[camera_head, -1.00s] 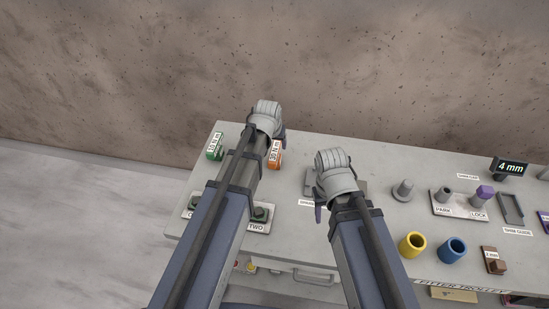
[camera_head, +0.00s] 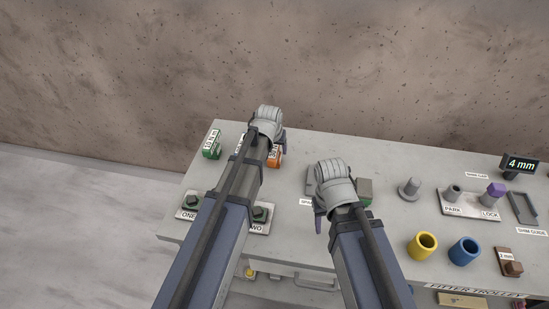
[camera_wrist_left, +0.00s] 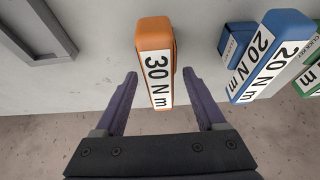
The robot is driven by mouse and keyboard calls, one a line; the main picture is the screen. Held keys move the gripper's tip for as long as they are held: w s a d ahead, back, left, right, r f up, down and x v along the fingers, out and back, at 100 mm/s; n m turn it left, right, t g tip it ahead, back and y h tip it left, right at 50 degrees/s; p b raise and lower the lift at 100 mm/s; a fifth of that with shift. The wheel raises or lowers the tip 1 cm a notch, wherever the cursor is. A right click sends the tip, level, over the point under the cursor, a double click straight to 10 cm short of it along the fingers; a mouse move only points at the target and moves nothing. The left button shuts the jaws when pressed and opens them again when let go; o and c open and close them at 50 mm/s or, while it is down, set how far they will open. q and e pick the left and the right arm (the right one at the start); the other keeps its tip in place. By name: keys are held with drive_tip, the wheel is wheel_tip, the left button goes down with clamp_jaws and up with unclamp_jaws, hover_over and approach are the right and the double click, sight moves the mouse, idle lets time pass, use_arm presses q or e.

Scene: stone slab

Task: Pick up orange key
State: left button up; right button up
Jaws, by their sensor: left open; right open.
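The orange key (camera_wrist_left: 154,35) is a block with a white "30 N m" label, on the grey bench top. In the head view the orange key (camera_head: 274,160) is partly hidden behind my left gripper (camera_head: 270,135). In the left wrist view my left gripper (camera_wrist_left: 160,76) is open, its purple fingers on either side of the key's labelled near end. A gap shows on both sides, wider on the right. Whether the fingers are level with the key is unclear. My right gripper (camera_head: 325,200) is open and empty over the bench middle, right of the key.
A green block (camera_head: 211,150) is at the bench's left. Yellow (camera_head: 422,245) and blue (camera_head: 464,251) cups and a park/lock plate (camera_head: 466,207) are at the right.

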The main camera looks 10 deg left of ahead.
use_arm(q)
drive_tip(key=shift+r, duration=0.1)
clamp_jaws()
idle(0.4)
idle(0.8)
